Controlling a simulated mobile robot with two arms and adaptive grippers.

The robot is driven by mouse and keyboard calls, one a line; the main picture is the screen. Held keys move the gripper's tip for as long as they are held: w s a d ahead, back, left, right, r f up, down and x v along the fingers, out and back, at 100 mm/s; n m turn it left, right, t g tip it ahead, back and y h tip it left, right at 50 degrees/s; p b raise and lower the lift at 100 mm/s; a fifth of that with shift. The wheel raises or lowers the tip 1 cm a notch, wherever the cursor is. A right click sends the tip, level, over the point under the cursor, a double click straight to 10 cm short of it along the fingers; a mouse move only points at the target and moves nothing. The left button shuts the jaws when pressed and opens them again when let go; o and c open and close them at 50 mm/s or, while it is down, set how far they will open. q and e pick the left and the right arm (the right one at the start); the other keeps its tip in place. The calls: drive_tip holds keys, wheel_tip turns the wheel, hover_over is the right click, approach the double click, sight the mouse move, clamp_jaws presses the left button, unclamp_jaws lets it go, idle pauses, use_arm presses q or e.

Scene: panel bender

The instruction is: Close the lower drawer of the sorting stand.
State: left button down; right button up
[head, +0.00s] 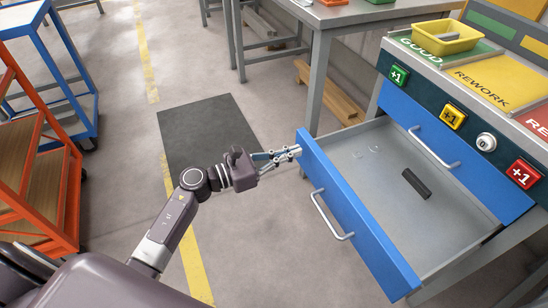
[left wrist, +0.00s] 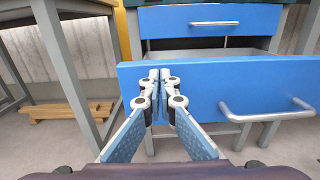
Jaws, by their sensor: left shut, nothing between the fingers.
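The lower drawer (head: 352,218) of the sorting stand is pulled far out, with its blue front facing my left arm and a silver bar handle (head: 330,216) on it. A dark block (head: 416,184) and a few small clear pieces lie inside. My left gripper (head: 296,152) is shut and empty at the far end of the drawer front, away from the handle. In the left wrist view its fingertips (left wrist: 160,74) overlap the drawer front (left wrist: 200,95) left of the handle (left wrist: 265,112); I cannot tell whether they touch. My right gripper is out of view.
The upper drawer (head: 432,138) is closed. Above it are several +1 buttons and trays, with a yellow bin (head: 445,37) on top. A grey table (head: 318,60) stands behind; an orange rack (head: 40,170) is at left. Floor around the dark mat (head: 205,130) is free.

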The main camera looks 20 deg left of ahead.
sight(307, 148)
use_arm(q)
drive_tip(key=shift+x, duration=0.9)
